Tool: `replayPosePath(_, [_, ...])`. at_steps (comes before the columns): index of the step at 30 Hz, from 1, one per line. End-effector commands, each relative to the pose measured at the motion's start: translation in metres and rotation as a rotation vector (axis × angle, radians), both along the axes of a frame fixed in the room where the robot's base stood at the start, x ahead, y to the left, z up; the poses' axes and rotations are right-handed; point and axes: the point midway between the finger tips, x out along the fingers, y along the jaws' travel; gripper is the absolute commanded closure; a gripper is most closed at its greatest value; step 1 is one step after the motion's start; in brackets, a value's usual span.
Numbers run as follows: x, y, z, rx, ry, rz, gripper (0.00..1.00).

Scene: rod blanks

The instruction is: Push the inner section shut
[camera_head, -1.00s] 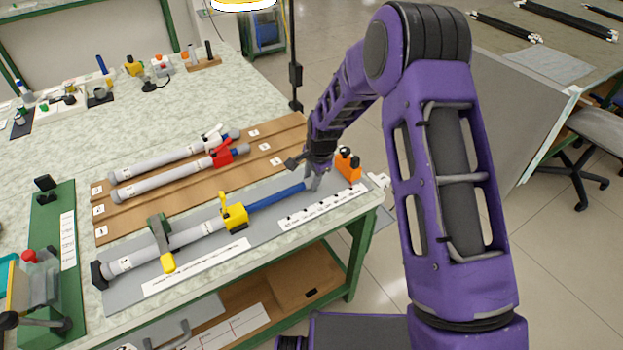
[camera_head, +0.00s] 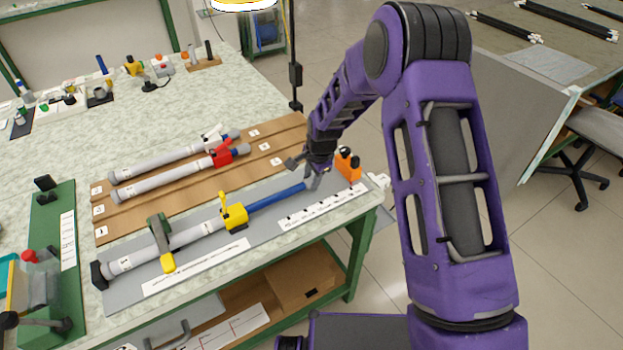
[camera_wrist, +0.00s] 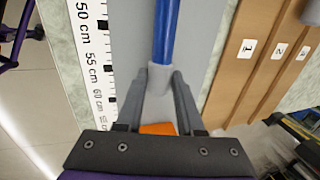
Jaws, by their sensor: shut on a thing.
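The inner section is a blue rod (camera_head: 275,197) that sticks out to the right from a yellow clamp collar (camera_head: 235,216) on a grey outer tube (camera_head: 195,238). The tube lies on a grey board, held by a dark green clamp (camera_head: 160,236) with a yellow handle. My gripper (camera_head: 314,183) is at the rod's free right end. In the wrist view, my gripper (camera_wrist: 163,95) is shut on the rod's grey end cap (camera_wrist: 160,76), with one finger on each side. The blue rod (camera_wrist: 166,30) runs straight away from it. The collar is out of the wrist view.
A printed scale (camera_wrist: 92,55) lies beside the rod. An orange block (camera_head: 348,164) stands just beyond my gripper; orange also shows between the fingers. Two more tubes, with white and red (camera_head: 223,155) collars, lie on a brown board behind. A black lamp post (camera_head: 294,70) rises at the back.

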Motion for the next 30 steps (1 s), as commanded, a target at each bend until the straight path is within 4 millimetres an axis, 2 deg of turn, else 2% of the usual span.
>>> replayPosePath(7, [-0.008,0.011,-0.001,-0.001,-0.001,0.004,1.0])
replayPosePath(21, [-0.067,0.099,-0.001,-0.001,0.001,0.008,1.0])
replayPosePath(25, [-0.078,0.116,-0.001,0.0,0.0,0.006,1.0])
replayPosePath(30, [-0.086,0.127,0.0,0.0,0.0,0.002,1.0])
